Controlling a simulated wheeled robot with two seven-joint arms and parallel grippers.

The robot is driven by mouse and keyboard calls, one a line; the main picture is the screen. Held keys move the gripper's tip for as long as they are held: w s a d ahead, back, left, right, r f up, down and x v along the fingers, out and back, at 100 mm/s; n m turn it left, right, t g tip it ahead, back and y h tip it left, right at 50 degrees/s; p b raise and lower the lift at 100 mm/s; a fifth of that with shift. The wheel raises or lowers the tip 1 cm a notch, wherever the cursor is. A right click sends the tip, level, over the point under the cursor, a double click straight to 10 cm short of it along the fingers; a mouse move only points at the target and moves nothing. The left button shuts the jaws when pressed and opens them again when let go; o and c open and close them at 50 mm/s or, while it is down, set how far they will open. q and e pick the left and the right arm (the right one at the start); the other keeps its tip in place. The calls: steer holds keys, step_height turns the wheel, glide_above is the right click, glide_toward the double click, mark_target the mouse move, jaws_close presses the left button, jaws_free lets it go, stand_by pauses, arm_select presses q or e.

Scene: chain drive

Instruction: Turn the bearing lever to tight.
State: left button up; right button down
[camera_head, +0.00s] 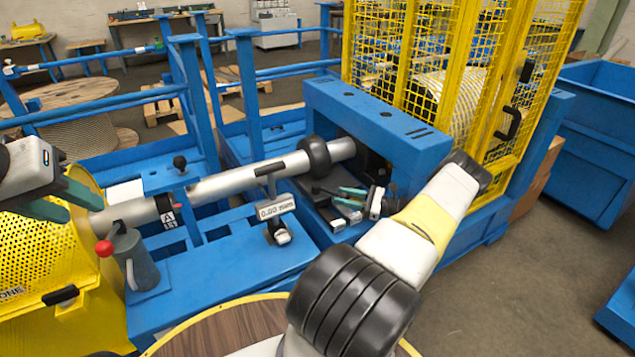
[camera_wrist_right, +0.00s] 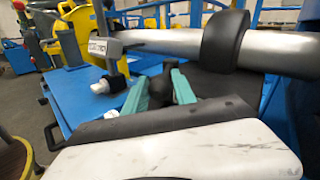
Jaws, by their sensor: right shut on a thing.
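In the right wrist view, my right gripper (camera_wrist_right: 160,90) has its teal fingers closed on either side of a black knob (camera_wrist_right: 161,92), which looks like the end of the bearing lever. The rest of the lever is hidden. In the head view the right gripper (camera_head: 350,197) sits at the blue housing, just below the shaft's black collar (camera_head: 315,157). No tight or loose marking can be read. My left gripper (camera_head: 65,200) is at the left edge, its teal fingers apart and empty, above the yellow perforated guard.
The grey shaft (camera_head: 235,182) runs into the blue housing (camera_head: 378,118). A gauge (camera_head: 276,207) reading 0.00 mm stands close left of my right gripper. A yellow mesh cage (camera_head: 400,45) rises behind.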

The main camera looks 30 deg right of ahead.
steer(key=shift+d, duration=0.1)
steer(key=c, duration=1)
jaws_free()
steer(key=shift+c, duration=0.2)
